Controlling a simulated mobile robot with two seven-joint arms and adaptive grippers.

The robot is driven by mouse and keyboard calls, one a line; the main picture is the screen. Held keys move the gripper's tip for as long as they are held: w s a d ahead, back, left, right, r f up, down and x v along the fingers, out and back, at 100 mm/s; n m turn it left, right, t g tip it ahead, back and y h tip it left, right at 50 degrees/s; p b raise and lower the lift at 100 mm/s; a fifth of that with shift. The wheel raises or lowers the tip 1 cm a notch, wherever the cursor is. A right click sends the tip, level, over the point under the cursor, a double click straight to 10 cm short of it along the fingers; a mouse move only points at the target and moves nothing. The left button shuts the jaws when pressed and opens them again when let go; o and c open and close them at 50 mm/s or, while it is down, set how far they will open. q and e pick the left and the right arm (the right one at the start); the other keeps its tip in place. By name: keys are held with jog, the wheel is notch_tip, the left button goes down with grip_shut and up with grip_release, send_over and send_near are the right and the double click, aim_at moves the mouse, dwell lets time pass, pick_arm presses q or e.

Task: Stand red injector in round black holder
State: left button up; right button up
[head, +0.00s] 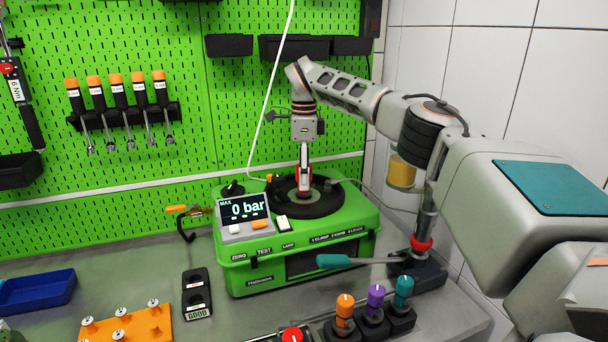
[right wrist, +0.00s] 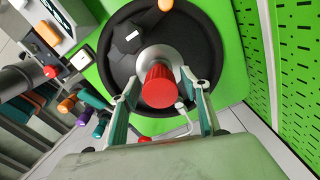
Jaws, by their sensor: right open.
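The red injector (right wrist: 160,87) stands in the middle of the round black holder (right wrist: 207,60), on a silver disc, in the right wrist view. In the head view the black holder (head: 327,208) sits on top of the green pump tester (head: 270,275). My right gripper (head: 304,185) points straight down over it. In the right wrist view its fingers (right wrist: 162,110) are open, one on each side of the red injector, with gaps between. The injector's lower end is hidden beneath its red top. My left gripper does not show.
A display reading 0 bar (head: 243,210) stands left of the holder. Orange (head: 345,310), purple (head: 375,300) and teal (head: 403,292) pieces stand in black stands at the front. A teal-handled lever (head: 335,261) juts out in front of the tester. A green pegboard wall (head: 240,110) stands behind.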

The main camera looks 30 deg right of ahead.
jog(key=shift+r, duration=0.1)
jog(key=shift+r, duration=0.4)
notch_tip(320, 180, up, 7)
jog(key=shift+r, duration=0.1)
dwell(0.4)
